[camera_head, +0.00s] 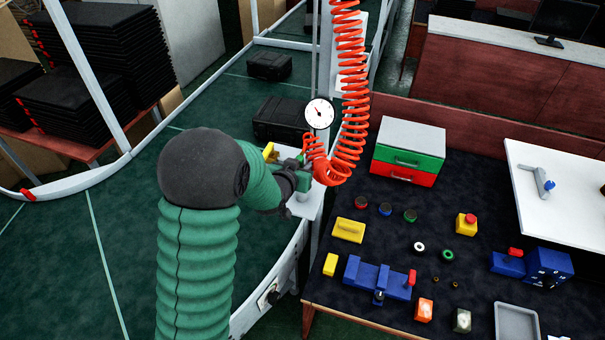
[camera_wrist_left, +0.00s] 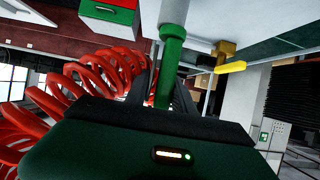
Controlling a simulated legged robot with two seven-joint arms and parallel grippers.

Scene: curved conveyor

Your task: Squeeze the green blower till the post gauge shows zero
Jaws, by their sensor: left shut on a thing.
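The white round post gauge (camera_head: 319,113) stands on the post above my left gripper; its dark needle points up and to the left, but its scale is too small to read. My left gripper (camera_head: 298,176) reaches the post's small white shelf and is shut on the green blower (camera_wrist_left: 171,62). In the left wrist view the blower's green body runs between my dark fingers (camera_wrist_left: 168,100). In the head view the gripper and arm hide most of the blower. My right gripper is not in view.
A coiled red hose (camera_head: 350,90) hangs right beside my gripper. A yellow part (camera_head: 270,152) sits just left of it. The dark workbench (camera_head: 385,240) on the right holds buttons, blocks and a drawer box (camera_head: 408,150). Black cases (camera_head: 281,120) lie on the green conveyor (camera_head: 120,235).

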